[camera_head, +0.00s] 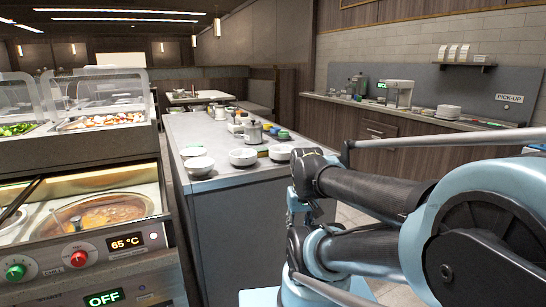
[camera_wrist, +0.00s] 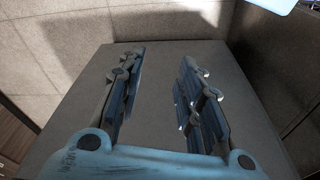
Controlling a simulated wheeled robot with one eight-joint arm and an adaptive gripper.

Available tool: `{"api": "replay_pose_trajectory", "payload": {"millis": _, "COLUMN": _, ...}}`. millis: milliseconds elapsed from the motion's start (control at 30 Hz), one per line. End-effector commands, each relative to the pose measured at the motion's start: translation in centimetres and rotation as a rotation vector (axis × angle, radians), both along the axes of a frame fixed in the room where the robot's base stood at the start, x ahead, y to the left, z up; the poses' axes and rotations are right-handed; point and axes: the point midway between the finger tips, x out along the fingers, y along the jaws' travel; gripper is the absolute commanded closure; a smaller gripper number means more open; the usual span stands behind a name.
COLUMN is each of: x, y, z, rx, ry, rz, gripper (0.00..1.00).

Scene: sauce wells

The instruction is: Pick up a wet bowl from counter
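Several white bowls stand near the front end of the grey counter (camera_head: 215,135) in the head view. One bowl (camera_head: 199,166) is at the front left corner, with another bowl (camera_head: 193,152) just behind it. A third bowl (camera_head: 243,157) stands to the right, and a further white dish (camera_head: 280,152) is close to my arm. I cannot tell which is wet. My gripper (camera_wrist: 163,80) shows in the wrist view with its two blue-grey fingers wide apart and nothing between them. A plain grey surface lies beyond the fingers, with no bowl in that view. The head view does not clearly show the gripper.
A serving station with a heated soup well (camera_head: 100,213) stands at the left. A metal pot (camera_head: 253,132) and small containers sit farther back on the counter. A side counter with a stack of plates (camera_head: 448,112) runs along the right wall. Tiled floor is between the counters.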

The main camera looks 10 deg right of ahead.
Motion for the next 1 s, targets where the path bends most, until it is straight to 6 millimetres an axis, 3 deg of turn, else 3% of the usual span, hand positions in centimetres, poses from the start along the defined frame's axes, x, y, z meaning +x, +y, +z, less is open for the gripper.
{"api": "replay_pose_trajectory", "payload": {"millis": 167, "x": 0.0, "y": 0.0, "z": 0.0, "rx": 0.0, "ry": 0.0, "rz": 0.0, "gripper": 0.67}}
{"api": "replay_pose_trajectory", "payload": {"millis": 300, "x": -0.6, "y": 0.0, "z": 0.9, "rx": -0.001, "ry": -0.01, "rz": 0.006, "gripper": 0.35}}
{"api": "replay_pose_trajectory", "payload": {"millis": 467, "x": 1.5, "y": 0.2, "z": 4.0, "rx": -0.008, "ry": 0.003, "rz": 0.047, "gripper": 0.0}}
{"api": "replay_pose_trajectory", "payload": {"millis": 700, "x": 7.2, "y": 0.3, "z": 11.7, "rx": -0.026, "ry": 0.039, "rz": 0.165, "gripper": 0.0}}
{"api": "replay_pose_trajectory", "payload": {"millis": 1000, "x": 15.7, "y": 0.3, "z": 20.0, "rx": -0.043, "ry": 0.088, "rz": 0.315, "gripper": 0.0}}
